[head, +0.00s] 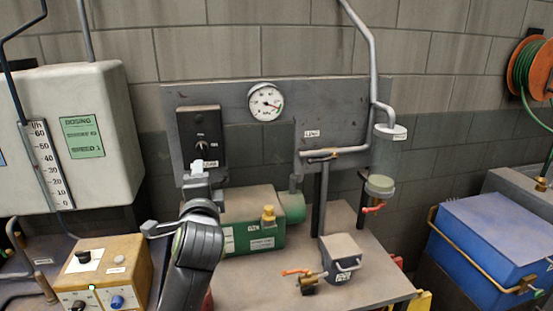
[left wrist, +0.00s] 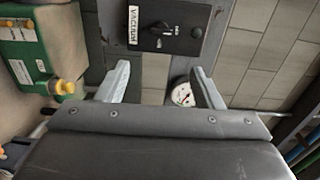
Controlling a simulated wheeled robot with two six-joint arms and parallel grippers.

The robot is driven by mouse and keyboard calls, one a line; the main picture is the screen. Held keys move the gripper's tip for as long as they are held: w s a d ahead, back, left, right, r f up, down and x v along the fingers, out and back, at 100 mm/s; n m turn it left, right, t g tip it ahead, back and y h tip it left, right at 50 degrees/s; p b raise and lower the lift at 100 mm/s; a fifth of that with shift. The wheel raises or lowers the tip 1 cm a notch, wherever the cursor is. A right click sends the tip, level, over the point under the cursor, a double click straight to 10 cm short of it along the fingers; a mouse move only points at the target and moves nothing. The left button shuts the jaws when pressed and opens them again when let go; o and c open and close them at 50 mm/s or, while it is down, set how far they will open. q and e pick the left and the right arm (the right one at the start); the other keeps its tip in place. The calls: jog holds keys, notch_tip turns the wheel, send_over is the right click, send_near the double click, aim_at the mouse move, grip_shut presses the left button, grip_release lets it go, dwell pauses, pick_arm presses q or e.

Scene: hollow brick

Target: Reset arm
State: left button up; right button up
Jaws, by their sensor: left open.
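My left arm comes up from the bottom of the head view, and its left gripper (head: 198,168) is in front of the lower part of the black vacuum switch box (head: 200,122). In the left wrist view the two fingers of the left gripper (left wrist: 159,72) are spread apart, with nothing between them. The switch box (left wrist: 160,22) with its dark knob and VACUUM label lies ahead of the fingertips there. I cannot tell the exact gap to it. My right gripper is not in view.
A round gauge (head: 265,102) is on the grey panel (head: 230,100). A green pump (head: 250,222) with a yellow cap stands close to the right of my arm. A tan control box (head: 103,270) is to the left, a blue chest (head: 495,240) far right.

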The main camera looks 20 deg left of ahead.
pick_arm(q)
jog(key=shift+f, duration=0.1)
jog(key=s+f+n+g+h, duration=0.25)
jog(key=s+f, duration=0.25)
jog(key=f, duration=0.6)
jog(key=s+f+n+g+h, duration=0.25)
jog(key=s+f, duration=0.35)
jog(key=f, duration=0.4)
jog(key=s+d+f+n+g+h, duration=0.1)
jog(key=s+d+f+n+g, duration=0.2)
jog(key=s+f, duration=0.6)
jog(key=s+d+f+n+g+h, duration=0.1)
jog(key=s+f+n+g+h, duration=0.25)
jog(key=s, duration=0.85)
notch_tip(320, 180, down, 26)
jog(key=a+f+g+y+b, duration=0.1)
jog(key=a, duration=0.1)
jog(key=s+d+f+g+b, duration=0.1)
jog(key=s+f, duration=1.4)
jog(key=f, duration=0.2)
jog(key=shift+s+d+f+n, duration=0.15)
jog(key=shift+d+f+n, duration=0.1)
jog(key=shift+n, duration=0.1)
